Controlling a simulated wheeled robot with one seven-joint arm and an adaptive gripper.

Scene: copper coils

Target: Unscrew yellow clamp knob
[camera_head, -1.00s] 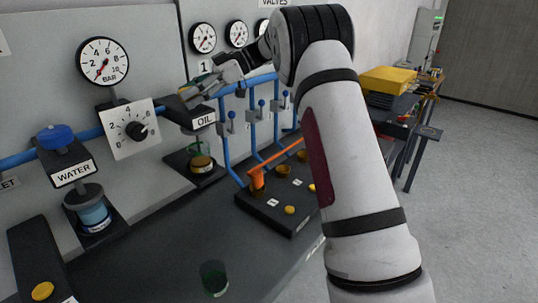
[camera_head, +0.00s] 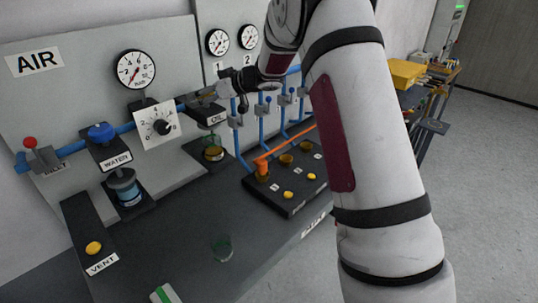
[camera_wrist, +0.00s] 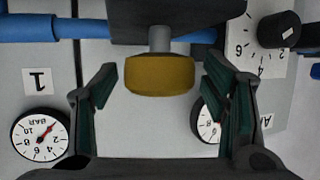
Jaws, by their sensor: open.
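The yellow clamp knob (camera_wrist: 160,76) is a short, dull yellow cylinder on a grey stem in the wrist view, below a dark block (camera_wrist: 165,10). My gripper (camera_wrist: 162,84) is open, one finger left of the knob and one right, with clear gaps to both. I cannot tell whether the fingertips are level with it in depth. In the head view my gripper (camera_head: 205,97) is at the black OIL unit (camera_head: 212,115) on the panel. The knob cannot be made out there.
A blue pipe (camera_head: 75,150) runs along the panel. A glass cup (camera_head: 222,248) stands on the dark bench. The bench front is mostly clear.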

